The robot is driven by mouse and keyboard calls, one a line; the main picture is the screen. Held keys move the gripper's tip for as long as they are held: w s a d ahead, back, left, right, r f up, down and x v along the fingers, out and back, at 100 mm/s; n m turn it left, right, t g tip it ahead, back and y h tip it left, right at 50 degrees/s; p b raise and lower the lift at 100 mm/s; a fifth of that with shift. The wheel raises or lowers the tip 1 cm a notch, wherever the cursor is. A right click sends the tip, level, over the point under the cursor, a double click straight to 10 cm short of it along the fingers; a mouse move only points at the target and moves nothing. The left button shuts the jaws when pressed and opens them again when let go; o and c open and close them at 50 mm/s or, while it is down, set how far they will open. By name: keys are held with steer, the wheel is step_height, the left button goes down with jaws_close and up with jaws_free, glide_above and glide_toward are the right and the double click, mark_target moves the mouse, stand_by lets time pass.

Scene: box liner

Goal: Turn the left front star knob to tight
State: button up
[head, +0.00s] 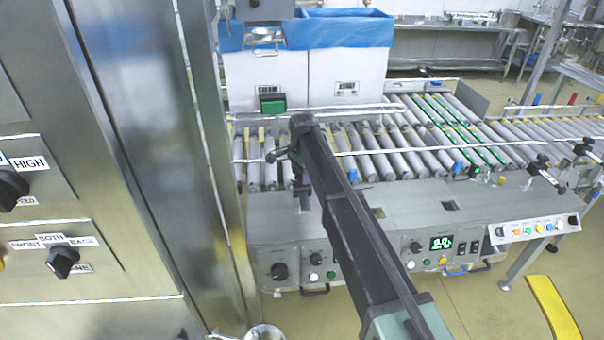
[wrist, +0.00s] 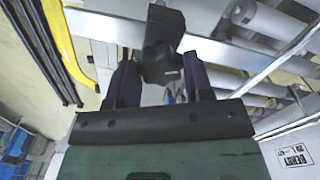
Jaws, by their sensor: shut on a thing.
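The left front star knob (wrist: 161,66) is a black knob on a black clamp at the guide rail. In the wrist view it sits between the two dark fingers of my gripper (wrist: 158,64), which is shut on it. In the head view a black clamp part (head: 278,155) shows at the left end of the front rail, beside my dark arm. The arm hides most of the knob and of the gripper there. Whether the knob is loose or tight cannot be told.
The front guide rail (head: 440,143) runs over the grey rollers (head: 404,165). A large carton (head: 347,75) with a blue liner (head: 340,30) stands behind. Other black clamps (head: 541,164) are at the right. A steel column (head: 150,130) stands close at the left.

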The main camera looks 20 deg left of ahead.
steer(key=m, duration=0.4)
steer(key=shift+m, duration=0.4)
stand_by(0.4)
steer(key=o, duration=0.9)
steer(key=shift+r, duration=0.1)
step_height(320, 180, up, 11)
steer(key=p, duration=1.1)
steer(key=shift+f, duration=0.2)
